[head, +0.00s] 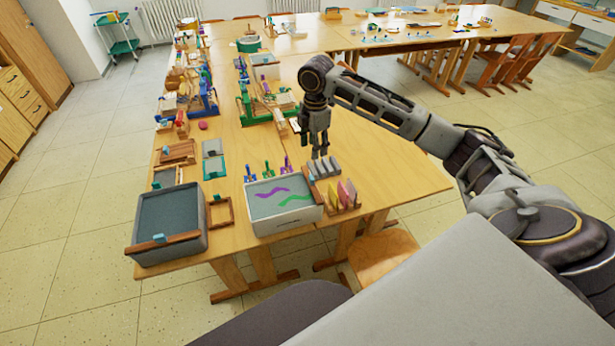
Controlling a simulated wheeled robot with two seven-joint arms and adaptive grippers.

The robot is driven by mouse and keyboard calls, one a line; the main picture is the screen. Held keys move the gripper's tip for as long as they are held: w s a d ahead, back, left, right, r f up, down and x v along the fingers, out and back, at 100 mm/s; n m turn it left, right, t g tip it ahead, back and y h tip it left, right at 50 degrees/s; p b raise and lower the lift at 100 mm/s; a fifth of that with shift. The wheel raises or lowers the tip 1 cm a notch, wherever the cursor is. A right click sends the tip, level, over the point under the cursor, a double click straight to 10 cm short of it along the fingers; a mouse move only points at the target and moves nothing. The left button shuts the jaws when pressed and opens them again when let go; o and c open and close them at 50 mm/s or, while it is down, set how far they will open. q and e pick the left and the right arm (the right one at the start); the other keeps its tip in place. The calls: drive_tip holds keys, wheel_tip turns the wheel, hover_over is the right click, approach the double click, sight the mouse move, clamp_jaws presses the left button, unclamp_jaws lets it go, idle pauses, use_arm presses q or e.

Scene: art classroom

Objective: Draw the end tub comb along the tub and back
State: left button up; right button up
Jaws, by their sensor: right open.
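The end tub (202,215) is a dark grey tub with a dull grey-green surface inside, at the table's near left corner in the head view. Its comb (180,239) is a brown bar lying across the tub's near end, with a small light-blue grip (158,238) on top. Any teeth are hidden. My right gripper (319,154) is open and empty, pointing down behind the rack of grey pieces. It is well to the right of the comb and apart from it. My left gripper is not in view.
A white tub (285,226) with purple and green swirls stands between the end tub and my right gripper. Blue, green and purple droppers (268,172) stand behind it. A rack of coloured pieces (345,195) is to its right.

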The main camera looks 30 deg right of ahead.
sight(312, 177)
drive_tip(key=shift+s+a+r+m, duration=0.1)
drive_tip(key=shift+s+a+m, duration=0.15)
drive_tip(key=shift+a+m, duration=0.35)
drive_tip(key=shift+m, duration=0.6)
drive_tip(key=shift+d, duration=0.1)
drive_tip(key=shift+f, duration=6.95)
clamp_jaws()
